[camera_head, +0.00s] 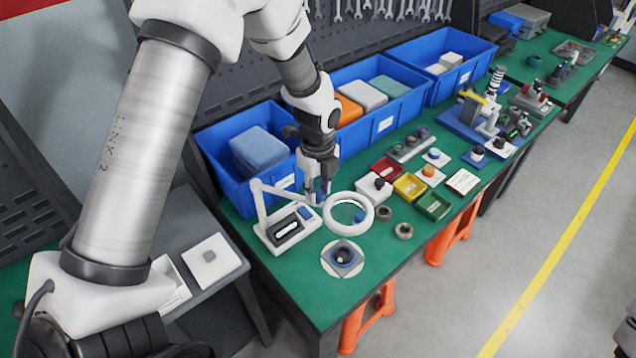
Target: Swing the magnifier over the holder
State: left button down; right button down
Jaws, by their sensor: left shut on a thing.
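The magnifier (371,226) is a white ring lens on a thin white jointed arm, which rises from a white base (277,240) on the green bench. My left gripper (318,196) points down and is shut on the magnifier arm, just left of the ring. The ring stands up and to the right of the holder (343,271), a round pale disc bearing a blue-grey square with a dark round part. In this view the ring does not cover the holder. My right gripper is not in view.
Small red, yellow and green trays (433,205) and dark rings (403,231) lie to the right of the ring. Blue bins (243,190) line the back of the bench. The bench's front edge runs close below the holder.

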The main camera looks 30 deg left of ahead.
aim_at(319, 194)
pick_arm(q)
jog(key=shift+s+f, duration=0.35)
jog(key=shift+f, duration=0.05)
jog(key=c, duration=0.8)
grip_release()
jog(key=shift+d, duration=0.1)
jog(key=shift+c, duration=0.2)
jog(key=shift+w+d+r, duration=0.1)
jog(key=shift+w+r, duration=0.05)
jog(key=shift+w, duration=0.05)
jog(key=shift+r, duration=0.35)
notch_tip(319, 194, up, 11)
jog(key=shift+r, duration=0.1)
